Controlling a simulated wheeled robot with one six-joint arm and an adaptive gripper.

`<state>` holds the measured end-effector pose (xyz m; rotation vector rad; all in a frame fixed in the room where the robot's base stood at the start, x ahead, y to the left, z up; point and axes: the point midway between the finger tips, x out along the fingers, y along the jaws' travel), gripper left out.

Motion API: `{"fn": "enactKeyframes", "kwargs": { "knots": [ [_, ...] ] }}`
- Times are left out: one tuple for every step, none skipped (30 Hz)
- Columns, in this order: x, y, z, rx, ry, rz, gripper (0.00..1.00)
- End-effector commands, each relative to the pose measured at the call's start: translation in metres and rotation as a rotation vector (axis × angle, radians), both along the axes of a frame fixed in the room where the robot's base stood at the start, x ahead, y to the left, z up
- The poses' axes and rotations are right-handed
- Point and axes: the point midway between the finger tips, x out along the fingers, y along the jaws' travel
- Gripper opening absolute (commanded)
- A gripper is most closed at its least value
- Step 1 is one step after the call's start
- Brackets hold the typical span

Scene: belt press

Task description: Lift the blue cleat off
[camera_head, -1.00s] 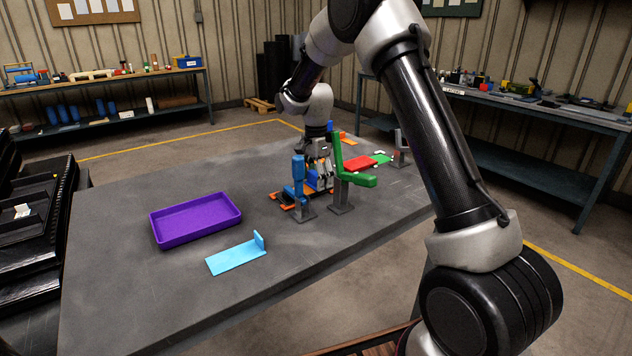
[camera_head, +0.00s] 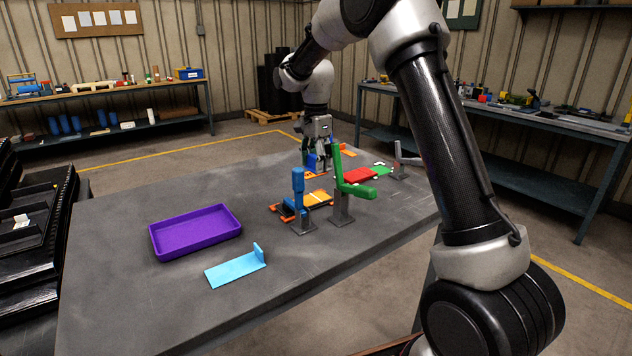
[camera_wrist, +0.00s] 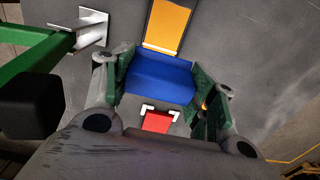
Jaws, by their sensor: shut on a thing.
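The blue cleat (camera_wrist: 161,78) is a smooth blue block. In the wrist view it sits between the two green-padded fingers of my gripper (camera_wrist: 162,90), which is shut on it. In the head view, my gripper (camera_head: 317,158) points down, with the blue cleat (camera_head: 311,162) partly hidden at its fingertips. It appears raised beyond the near orange belt piece (camera_head: 319,197), which has a white stripe across it. The wrist view shows an orange strip (camera_wrist: 168,24) past the cleat and a red piece (camera_wrist: 157,122) with white corner marks on the near side.
A blue-handled clamp (camera_head: 298,188) and a tall green-handled clamp (camera_head: 340,180) stand near the belt piece. A red block (camera_head: 361,175) and a grey clamp (camera_head: 398,158) are to the right. A purple tray (camera_head: 196,245) and a light-blue angled plate (camera_head: 233,270) lie left, with clear table around them.

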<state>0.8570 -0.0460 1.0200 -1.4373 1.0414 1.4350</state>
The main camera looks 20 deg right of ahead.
Motion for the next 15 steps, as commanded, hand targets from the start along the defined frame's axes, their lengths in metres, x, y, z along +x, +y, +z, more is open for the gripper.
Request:
{"fn": "enactKeyframes", "kwargs": {
  "knots": [
    [0.001,0.000,0.016,0.001,-0.005,0.000,0.32],
    [0.001,0.000,0.024,0.000,-0.004,0.000,0.32],
    [0.001,0.000,0.035,0.000,-0.004,0.000,0.32],
    [0.001,0.000,0.043,0.001,-0.005,0.000,0.32],
    [0.001,0.000,0.051,0.000,-0.004,0.000,0.32],
    [0.001,0.000,0.061,0.000,-0.003,0.000,0.32],
    [0.001,0.000,0.070,0.000,-0.004,0.000,0.32],
    [0.001,0.000,0.077,0.000,-0.003,0.000,0.32],
    [0.001,0.000,0.088,0.000,-0.004,0.000,0.32],
    [0.001,0.000,0.095,0.000,-0.004,0.000,0.32],
    [0.001,0.000,0.103,0.000,-0.003,0.000,0.32],
    [0.001,0.000,0.113,0.000,-0.003,0.000,0.32],
    [0.001,0.000,0.120,0.000,-0.004,0.000,0.32],
    [0.001,0.000,0.127,0.000,-0.002,0.000,0.32],
    [0.001,0.000,0.136,0.000,-0.002,0.000,0.32]
  ]
}}
